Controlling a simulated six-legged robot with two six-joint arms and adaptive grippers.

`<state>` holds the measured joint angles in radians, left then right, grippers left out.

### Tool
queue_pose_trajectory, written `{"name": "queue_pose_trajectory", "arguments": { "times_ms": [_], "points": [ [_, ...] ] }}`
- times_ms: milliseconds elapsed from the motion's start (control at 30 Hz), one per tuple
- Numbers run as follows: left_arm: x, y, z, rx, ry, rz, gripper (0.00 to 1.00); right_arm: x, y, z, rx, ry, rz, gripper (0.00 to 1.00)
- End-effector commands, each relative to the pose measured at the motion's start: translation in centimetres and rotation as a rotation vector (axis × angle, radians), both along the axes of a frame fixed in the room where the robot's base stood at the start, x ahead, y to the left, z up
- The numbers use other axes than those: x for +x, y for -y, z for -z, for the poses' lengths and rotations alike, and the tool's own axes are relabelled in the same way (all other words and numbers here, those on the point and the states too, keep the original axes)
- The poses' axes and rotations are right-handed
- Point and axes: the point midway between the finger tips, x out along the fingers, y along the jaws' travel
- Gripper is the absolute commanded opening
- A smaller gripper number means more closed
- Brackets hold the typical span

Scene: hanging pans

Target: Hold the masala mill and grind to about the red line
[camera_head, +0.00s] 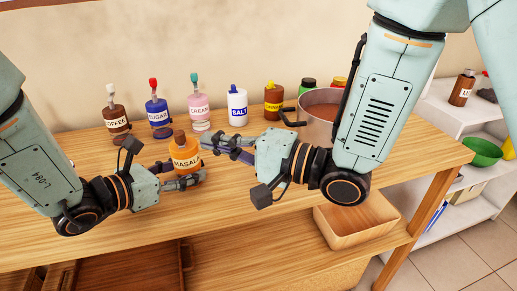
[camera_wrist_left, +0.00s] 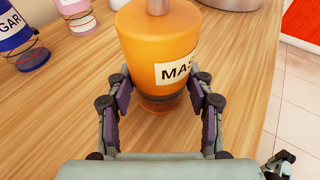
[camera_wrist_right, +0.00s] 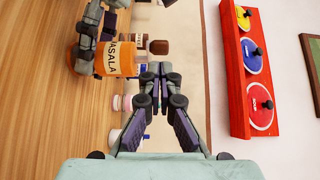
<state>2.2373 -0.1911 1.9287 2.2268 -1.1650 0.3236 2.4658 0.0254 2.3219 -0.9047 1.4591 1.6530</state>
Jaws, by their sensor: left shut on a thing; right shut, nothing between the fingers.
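I cannot make out a red line on the mill.
Behind the mill stand bottles of coffee (camera_head: 115,115), sugar (camera_head: 158,115), cream (camera_head: 199,107) and salt (camera_head: 237,107). A metal pot (camera_head: 318,128) is at the right. An empty wooden box (camera_head: 355,222) sits below. White shelves (camera_head: 450,120) are at far right.

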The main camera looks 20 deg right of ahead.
Motion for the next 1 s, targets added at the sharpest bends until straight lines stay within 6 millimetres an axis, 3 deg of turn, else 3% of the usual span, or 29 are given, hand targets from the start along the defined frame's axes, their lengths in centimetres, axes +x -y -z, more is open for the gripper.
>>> {"name": "queue_pose_trajectory", "arguments": {
  "times_ms": [1000],
  "points": [
    [0.0,0.0,0.0,0.0,0.0,0.0,0.2,-4.5,5.6,-0.2,0.005,-0.001,0.004,0.0]
  ]
}}
